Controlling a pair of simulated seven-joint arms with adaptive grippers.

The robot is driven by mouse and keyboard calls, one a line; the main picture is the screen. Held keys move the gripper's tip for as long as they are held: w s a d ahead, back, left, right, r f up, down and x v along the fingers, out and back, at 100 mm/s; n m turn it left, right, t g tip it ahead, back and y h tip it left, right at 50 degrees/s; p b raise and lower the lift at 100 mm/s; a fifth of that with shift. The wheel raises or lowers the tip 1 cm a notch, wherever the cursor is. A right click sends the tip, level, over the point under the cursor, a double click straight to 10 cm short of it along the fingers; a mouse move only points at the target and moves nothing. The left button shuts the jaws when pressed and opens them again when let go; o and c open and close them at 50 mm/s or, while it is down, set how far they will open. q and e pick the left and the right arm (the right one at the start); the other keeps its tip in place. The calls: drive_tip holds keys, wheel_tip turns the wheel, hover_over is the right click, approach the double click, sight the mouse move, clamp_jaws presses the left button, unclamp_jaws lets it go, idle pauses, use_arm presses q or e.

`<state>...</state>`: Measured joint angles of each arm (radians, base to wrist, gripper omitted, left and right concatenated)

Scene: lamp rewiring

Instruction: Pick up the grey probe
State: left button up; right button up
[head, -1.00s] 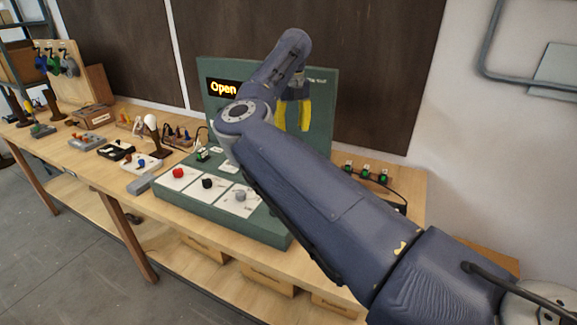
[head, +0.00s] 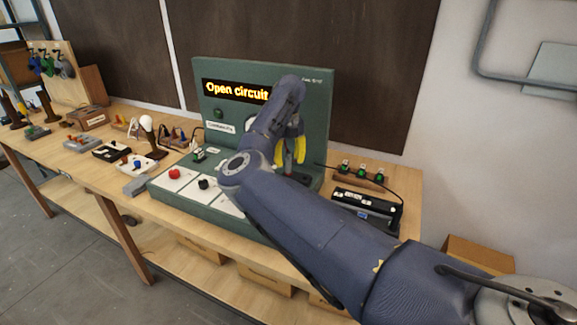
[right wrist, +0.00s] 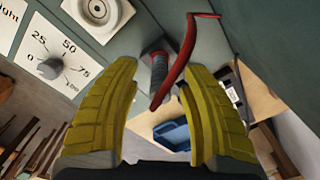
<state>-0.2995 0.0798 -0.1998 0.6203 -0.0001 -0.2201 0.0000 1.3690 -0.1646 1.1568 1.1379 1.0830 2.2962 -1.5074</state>
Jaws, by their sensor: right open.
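The grey probe (right wrist: 158,72) shows in the right wrist view as a ribbed grey handle near the green meter panel. A curved red piece (right wrist: 186,58) runs beside it; I cannot tell how the two join. My right gripper (head: 288,160) has yellow fingers and is open, with one finger on each side of the probe. Whether they touch it I cannot tell. In the head view the probe is small and partly hidden between the fingers, above a dark base (head: 297,179). My left gripper is not in view.
The green meter console (head: 222,135) stands close behind my right gripper, its display reading "Open circuit". A black box (head: 366,208) and a wooden block with green-topped pieces (head: 358,178) are to the right.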

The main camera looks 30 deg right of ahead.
sight(289, 172)
drive_tip(key=shift+f, duration=1.95)
clamp_jaws()
